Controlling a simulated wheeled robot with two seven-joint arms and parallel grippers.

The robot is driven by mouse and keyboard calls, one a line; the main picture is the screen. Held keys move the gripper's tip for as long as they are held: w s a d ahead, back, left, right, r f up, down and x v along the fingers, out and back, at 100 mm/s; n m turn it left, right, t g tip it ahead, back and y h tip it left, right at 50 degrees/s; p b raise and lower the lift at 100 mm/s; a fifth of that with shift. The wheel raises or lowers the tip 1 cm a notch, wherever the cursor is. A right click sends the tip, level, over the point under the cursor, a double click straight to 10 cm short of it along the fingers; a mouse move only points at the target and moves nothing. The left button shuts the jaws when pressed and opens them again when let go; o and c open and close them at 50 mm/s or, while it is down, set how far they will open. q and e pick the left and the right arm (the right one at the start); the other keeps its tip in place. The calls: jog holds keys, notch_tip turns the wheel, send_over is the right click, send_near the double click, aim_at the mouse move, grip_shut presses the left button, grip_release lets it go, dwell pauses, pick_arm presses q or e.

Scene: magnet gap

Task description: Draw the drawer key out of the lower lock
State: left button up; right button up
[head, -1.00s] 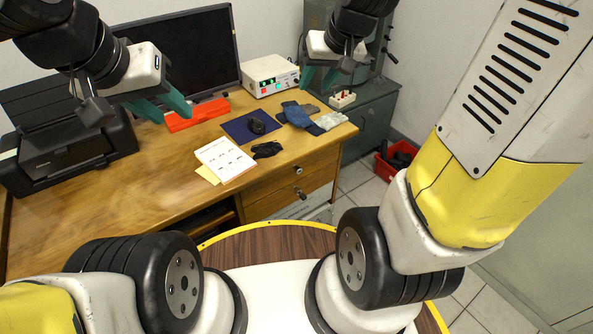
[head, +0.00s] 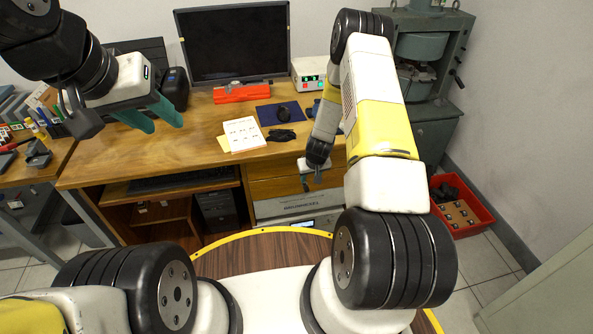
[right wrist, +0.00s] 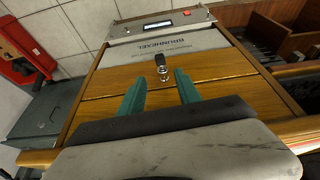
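The drawer key (right wrist: 162,68) shows small and dark in the lock on the lower wooden drawer front (right wrist: 110,80) in the right wrist view. My right gripper (right wrist: 159,76) is open, its two teal fingers on either side of the line to the key. The key appears at or just beyond the fingertips, and I see no grip on it. In the head view my right gripper (head: 306,182) is in front of the drawers, and arm and gripper hide the key. My left gripper (head: 168,122) is open and empty above the desk's left part.
The desk (head: 110,165) carries a red tool (head: 241,92), papers (head: 243,134), dark gloves (head: 281,135) and a mouse pad (head: 265,115). A silver panel (right wrist: 180,45) is below the drawers. A red crate (head: 470,226) stands on the floor at right.

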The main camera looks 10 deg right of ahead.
aim_at(308, 190)
jog(key=shift+x, duration=5.25)
jog(key=shift+s, duration=0.2)
jog(key=shift+c, duration=0.4)
grip_shut()
jog(key=shift+s, duration=0.4)
jog(key=shift+s, duration=0.35)
jog(key=shift+s, duration=1.05)
